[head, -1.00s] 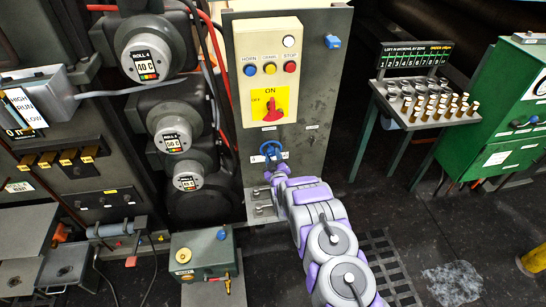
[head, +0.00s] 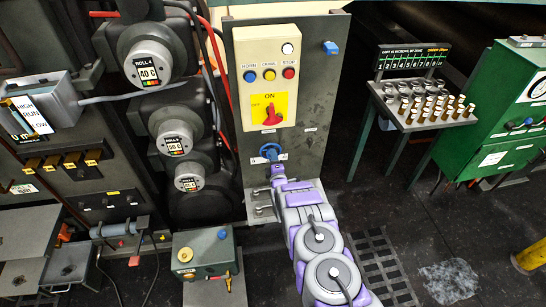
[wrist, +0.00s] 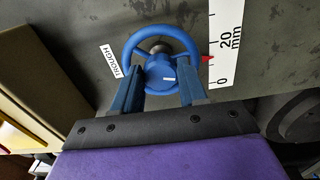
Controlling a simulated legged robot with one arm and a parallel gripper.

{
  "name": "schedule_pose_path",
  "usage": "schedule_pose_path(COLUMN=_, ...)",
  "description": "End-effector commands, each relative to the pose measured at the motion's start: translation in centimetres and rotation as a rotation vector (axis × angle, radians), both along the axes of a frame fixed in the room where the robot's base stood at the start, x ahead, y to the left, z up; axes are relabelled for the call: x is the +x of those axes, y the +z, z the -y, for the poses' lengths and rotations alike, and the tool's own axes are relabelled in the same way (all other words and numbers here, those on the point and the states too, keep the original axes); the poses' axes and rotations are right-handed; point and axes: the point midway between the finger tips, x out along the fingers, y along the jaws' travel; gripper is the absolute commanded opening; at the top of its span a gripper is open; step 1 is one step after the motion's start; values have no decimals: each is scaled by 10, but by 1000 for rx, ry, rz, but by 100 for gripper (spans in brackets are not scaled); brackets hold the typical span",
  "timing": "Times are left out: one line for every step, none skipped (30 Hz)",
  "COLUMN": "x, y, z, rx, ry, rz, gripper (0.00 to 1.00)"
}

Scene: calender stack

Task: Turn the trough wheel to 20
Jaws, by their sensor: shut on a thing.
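The blue trough wheel (wrist: 160,58) is on the grey panel, with a white "TROUGH" label to its left in the wrist view. It also shows low on the panel in the head view (head: 270,152). To its right is a white mm scale (wrist: 227,40) marked 0 and 20. A red pointer (wrist: 206,58) stands between the two marks, short of the 20. My gripper (wrist: 158,85) is shut on the wheel, with one blue finger on each side of its hub. In the head view my arm reaches up to the wheel.
Above the wheel is a yellow control box (head: 268,75) with buttons and a red switch. Metal handles (head: 262,203) stick out just below left of the wheel. A green box (head: 203,262) stands on the floor left of my arm. A rack of small cylinders (head: 425,105) is to the right.

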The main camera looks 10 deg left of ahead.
Motion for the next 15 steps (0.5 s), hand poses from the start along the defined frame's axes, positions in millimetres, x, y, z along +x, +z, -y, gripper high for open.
schedule_pose_path(x=-4, y=-6, z=-1, rx=-48, ry=4, rz=-5, gripper=12)
schedule_pose_path(x=-4, y=-5, z=-1, rx=-76, ry=3, rz=3, gripper=12)
schedule_pose_path(x=-4, y=-5, z=0, rx=-113, ry=2, rz=14, gripper=12)
schedule_pose_path(x=-4, y=-5, z=0, rx=-140, ry=2, rz=22, gripper=12)
schedule_pose_path(x=-4, y=-4, z=0, rx=-167, ry=3, rz=30, gripper=12)
schedule_pose_path(x=-4, y=-4, z=-1, rx=-205, ry=3, rz=41, gripper=12)
schedule_pose_path(x=-4, y=-4, z=-1, rx=-231, ry=4, rz=49, gripper=12)
schedule_pose_path(x=-4, y=-4, z=-1, rx=-258, ry=4, rz=58, gripper=12)
schedule_pose_path(x=-4, y=-4, z=-1, rx=-296, ry=4, rz=69, gripper=12)
schedule_pose_path(x=-4, y=-4, z=0, rx=-323, ry=4, rz=77, gripper=12)
schedule_pose_path(x=-4, y=-3, z=0, rx=-351, ry=4, rz=85, gripper=12)
schedule_pose_path(x=-4, y=-3, z=-1, rx=-388, ry=6, rz=94, gripper=12)
schedule_pose_path(x=-4, y=-3, z=-1, rx=-415, ry=6, rz=102, gripper=12)
schedule_pose_path(x=-4, y=-3, z=-1, rx=-442, ry=6, rz=110, gripper=12)
schedule_pose_path(x=-4, y=-3, z=0, rx=-480, ry=6, rz=120, gripper=12)
